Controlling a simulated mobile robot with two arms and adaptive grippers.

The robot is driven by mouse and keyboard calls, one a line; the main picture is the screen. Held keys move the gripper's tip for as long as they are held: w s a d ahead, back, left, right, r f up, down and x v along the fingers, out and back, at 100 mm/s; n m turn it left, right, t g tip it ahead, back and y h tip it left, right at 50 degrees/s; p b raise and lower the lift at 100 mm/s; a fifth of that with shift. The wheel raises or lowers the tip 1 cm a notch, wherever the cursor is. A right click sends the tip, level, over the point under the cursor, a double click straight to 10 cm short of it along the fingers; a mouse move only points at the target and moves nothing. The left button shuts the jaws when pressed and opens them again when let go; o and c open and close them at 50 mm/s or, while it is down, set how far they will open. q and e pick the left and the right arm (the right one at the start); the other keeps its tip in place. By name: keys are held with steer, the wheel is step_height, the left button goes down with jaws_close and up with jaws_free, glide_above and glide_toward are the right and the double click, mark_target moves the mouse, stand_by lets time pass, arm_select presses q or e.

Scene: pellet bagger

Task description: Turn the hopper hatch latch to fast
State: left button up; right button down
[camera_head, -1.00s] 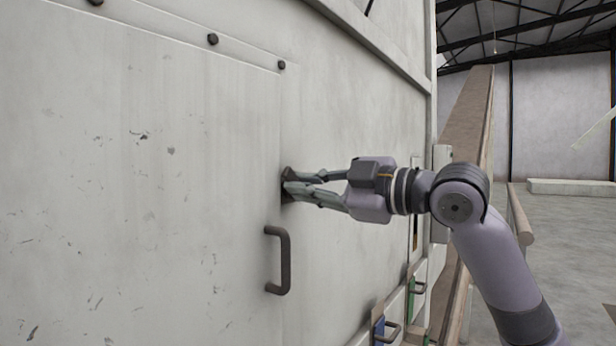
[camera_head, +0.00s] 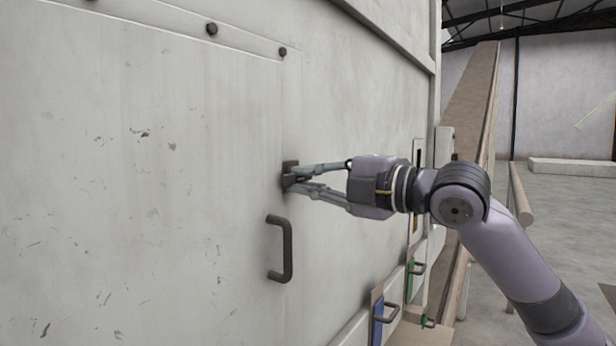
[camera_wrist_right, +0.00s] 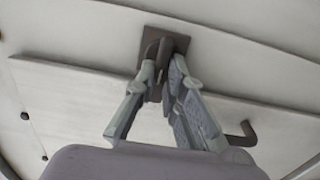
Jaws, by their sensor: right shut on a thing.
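The hopper hatch (camera_head: 150,180) is a large pale scuffed panel filling the left of the head view. Its dark latch (camera_head: 289,168) sits at the hatch's right edge, above the handle. My right gripper (camera_head: 293,181) comes in from the right, its fingers shut on the latch and partly hiding it. In the right wrist view the latch's dark square plate (camera_wrist_right: 172,39) lies against the panel, with its knob between my fingertips (camera_wrist_right: 160,76). The exact angle of the latch is hard to tell. My left gripper is not in view.
A dark bar handle (camera_head: 288,248) stands out from the hatch below the latch. Bolts (camera_head: 212,28) line the hatch's top edge. Blue (camera_head: 377,320) and green (camera_head: 410,280) panels with handles are at the lower right. A sloping conveyor (camera_head: 475,95) rises behind my arm.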

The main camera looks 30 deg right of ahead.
steer(key=shift+f, duration=0.1)
stand_by(0.4)
steer(key=c, duration=1.7)
jaws_free()
steer(key=shift+o, duration=0.2)
steer(key=shift+s+d, duration=0.4)
steer(key=shift+s, duration=0.1)
steer(key=shift+a+v, duration=0.25)
steer(key=shift+v, duration=1.2)
glide_toward(300, 180)
steer(key=s, duration=0.2)
steer(key=shift+s+d, duration=0.6)
steer(key=shift+d, duration=0.15)
